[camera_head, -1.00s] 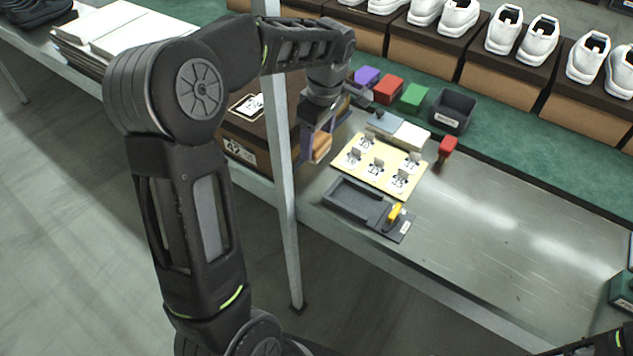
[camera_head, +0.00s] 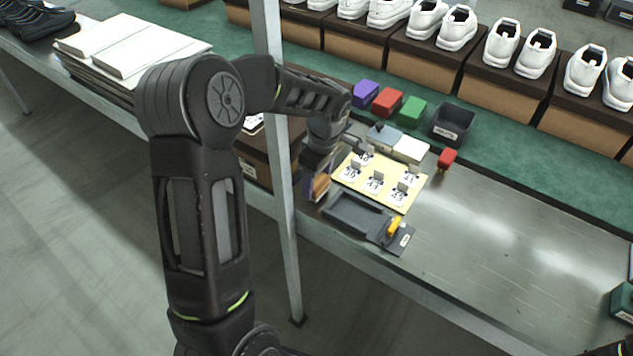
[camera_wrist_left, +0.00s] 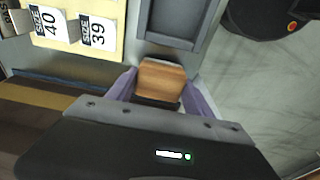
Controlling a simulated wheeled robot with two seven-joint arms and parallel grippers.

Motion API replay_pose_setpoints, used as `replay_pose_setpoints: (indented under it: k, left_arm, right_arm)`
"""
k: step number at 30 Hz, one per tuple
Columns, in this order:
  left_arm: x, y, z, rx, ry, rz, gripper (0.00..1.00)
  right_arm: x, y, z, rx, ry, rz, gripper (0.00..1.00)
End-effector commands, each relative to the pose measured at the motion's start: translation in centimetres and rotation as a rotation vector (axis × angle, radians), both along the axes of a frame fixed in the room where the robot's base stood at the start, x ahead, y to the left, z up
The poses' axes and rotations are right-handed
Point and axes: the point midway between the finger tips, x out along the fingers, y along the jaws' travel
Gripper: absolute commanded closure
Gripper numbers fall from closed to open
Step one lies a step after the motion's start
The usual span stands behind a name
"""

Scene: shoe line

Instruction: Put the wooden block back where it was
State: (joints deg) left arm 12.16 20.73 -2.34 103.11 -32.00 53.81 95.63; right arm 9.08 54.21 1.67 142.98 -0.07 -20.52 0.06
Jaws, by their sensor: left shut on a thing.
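My left gripper (camera_head: 318,178) has purple fingers and is shut on the wooden block (camera_head: 320,187). In the left wrist view, the block (camera_wrist_left: 161,80) sits between the fingers (camera_wrist_left: 160,88), near the tray's end (camera_wrist_left: 168,42). The block's underside and its exact height above the bench are hidden. My right gripper is out of view.
The yellow board (camera_head: 392,198) carries several size cards. A yellow-handled device (camera_head: 394,228) adjoins the tray. Purple (camera_head: 365,92), red (camera_head: 387,101) and green (camera_head: 412,108) blocks and a black bin (camera_head: 453,122) stand behind. A metal post (camera_head: 280,190) rises at the front.

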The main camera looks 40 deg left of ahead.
Motion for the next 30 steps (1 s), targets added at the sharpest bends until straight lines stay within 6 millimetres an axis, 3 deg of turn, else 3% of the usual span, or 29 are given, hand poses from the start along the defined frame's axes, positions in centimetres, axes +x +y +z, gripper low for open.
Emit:
replay_pose_setpoints:
  k: [3,14,15,23,30]
  left_arm:
    - [-0.04,-0.02,-1.04,-0.001,0.001,0.0,0.73]
    - [0.0,-0.01,-1.49,0.0,-0.001,0.0,0.73]
    - [0.0,0.0,-1.4,0.0,-0.001,0.0,0.39]
    - [-0.02,0.0,-1.34,0.0,0.0,0.0,0.19]
    - [-0.02,0.0,-1.27,0.0,0.0,0.0,0.19]
  right_arm:
    - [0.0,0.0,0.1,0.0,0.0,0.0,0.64]
    - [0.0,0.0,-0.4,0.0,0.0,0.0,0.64]
    - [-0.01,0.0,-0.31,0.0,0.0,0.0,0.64]
    - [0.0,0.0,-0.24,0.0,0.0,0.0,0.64]
    - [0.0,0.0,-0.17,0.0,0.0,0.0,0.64]
